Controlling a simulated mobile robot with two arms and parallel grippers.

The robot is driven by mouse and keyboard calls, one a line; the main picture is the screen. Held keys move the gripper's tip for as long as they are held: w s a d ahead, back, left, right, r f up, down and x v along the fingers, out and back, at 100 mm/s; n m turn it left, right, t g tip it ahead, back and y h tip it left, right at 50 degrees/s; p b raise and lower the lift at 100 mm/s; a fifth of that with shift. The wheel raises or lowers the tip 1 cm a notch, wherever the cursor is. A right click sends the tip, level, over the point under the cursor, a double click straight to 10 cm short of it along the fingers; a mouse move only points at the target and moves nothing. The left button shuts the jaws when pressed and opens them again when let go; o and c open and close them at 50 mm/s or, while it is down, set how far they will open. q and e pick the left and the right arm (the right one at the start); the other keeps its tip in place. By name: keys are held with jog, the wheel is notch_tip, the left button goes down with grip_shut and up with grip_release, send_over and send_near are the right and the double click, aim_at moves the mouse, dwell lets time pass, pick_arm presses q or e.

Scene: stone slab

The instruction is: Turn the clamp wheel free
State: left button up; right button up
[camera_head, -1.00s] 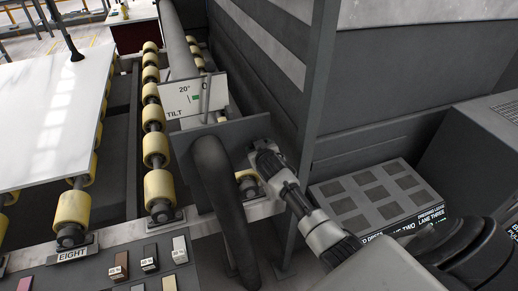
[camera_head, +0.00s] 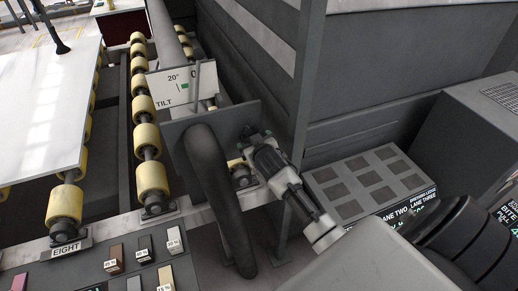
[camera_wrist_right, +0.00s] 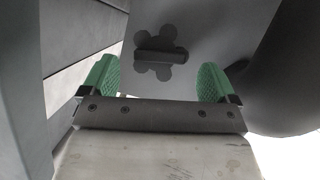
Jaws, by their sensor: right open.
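The clamp wheel (camera_wrist_right: 160,50) shows in the right wrist view as a small dark lobed knob with a bar across it, on a grey plate (camera_wrist_right: 205,25). My right gripper (camera_wrist_right: 157,78) is open, its green-padded fingers on either side below the wheel and apart from it. No contact shows. In the head view my right gripper (camera_head: 257,137) is close to the right side of the grey plate (camera_head: 225,120) beside the tilt sign (camera_head: 182,85). I cannot make out the wheel there. My left gripper is not in view.
A thick dark curved pipe (camera_head: 210,175) stands just left of my right gripper. A dark upright post (camera_head: 303,100) rises close on the right. A white slab (camera_head: 45,95) lies at the left near yellow rollers (camera_head: 152,180). A panel with grey pads (camera_head: 360,180) is at the right.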

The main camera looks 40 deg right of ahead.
jog(key=shift+v, duration=2.4)
jog(key=shift+f, duration=0.15)
jog(key=s+a+f+n+g+y+b, duration=0.15)
jog(key=s+f, duration=0.25)
jog(key=f, duration=0.7)
jog(key=s+a+f+g+y+b, duration=0.15)
jog(key=s+f, duration=0.35)
jog(key=f, duration=0.6)
jog(key=s+a+f+n+g, duration=0.1)
jog(key=s+a+f+g, duration=0.25)
jog(key=f, duration=0.65)
jog(key=s+a+f+g, duration=0.1)
jog(key=s+f, duration=0.5)
jog(key=s, duration=0.5)
jog(key=s+a+f+g+y+b, duration=0.1)
jog(key=s+a+f+g, duration=0.1)
jog(key=s+f, duration=0.5)
jog(key=s+a+f+g+b, duration=0.1)
jog(key=s+f, duration=0.5)
jog(key=s, duration=0.9)
jog(key=shift+s+a+f+n+g, duration=0.15)
jog(key=shift+s+a+n+g, duration=0.15)
jog(key=shift+a+n+g, duration=0.25)
